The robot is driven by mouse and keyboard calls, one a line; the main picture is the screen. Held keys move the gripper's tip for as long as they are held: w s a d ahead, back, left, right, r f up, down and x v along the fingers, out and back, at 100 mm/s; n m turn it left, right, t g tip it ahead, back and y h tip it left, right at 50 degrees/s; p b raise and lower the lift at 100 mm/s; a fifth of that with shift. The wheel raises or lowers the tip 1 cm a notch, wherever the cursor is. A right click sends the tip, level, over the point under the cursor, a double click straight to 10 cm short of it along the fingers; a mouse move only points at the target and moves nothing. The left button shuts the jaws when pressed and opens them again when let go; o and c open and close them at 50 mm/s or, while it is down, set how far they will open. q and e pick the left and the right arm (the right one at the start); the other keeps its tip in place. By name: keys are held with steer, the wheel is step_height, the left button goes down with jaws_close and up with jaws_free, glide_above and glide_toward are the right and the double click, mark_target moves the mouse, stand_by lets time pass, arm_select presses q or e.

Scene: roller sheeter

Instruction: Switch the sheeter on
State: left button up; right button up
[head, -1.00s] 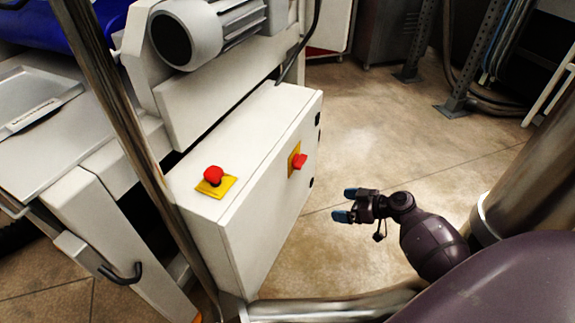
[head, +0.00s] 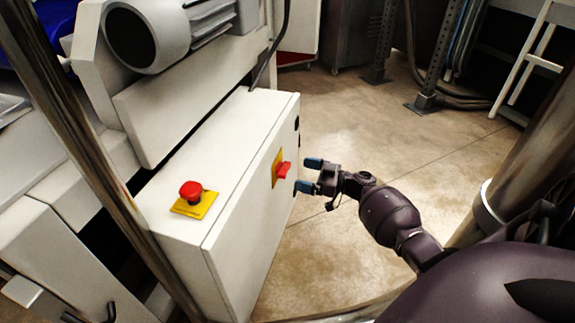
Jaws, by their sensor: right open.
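The sheeter's white control box (head: 185,235) stands left of centre in the head view. A red switch handle on a yellow plate (head: 283,170) is on its right side face. A red mushroom button (head: 191,190) on a yellow plate sits on its top. My right gripper (head: 308,175) is open and empty, its two blue-tipped fingers pointing left at the red switch handle. The fingertips look a short way from the handle; I cannot tell the exact gap in depth. My left gripper is not in view.
A grey motor (head: 150,35) is mounted above the box. A metal post (head: 95,150) crosses the left side. Tan floor (head: 340,110) right of the box is clear. A shelf upright (head: 430,60) and a white step frame (head: 530,65) stand at the back.

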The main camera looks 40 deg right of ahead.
mark_target(288, 171)
steer(key=x, duration=0.5)
steer(key=shift+w+a, duration=0.15)
steer(key=shift+w, duration=0.2)
steer(key=c, duration=0.9)
steer(key=shift+c, duration=0.2)
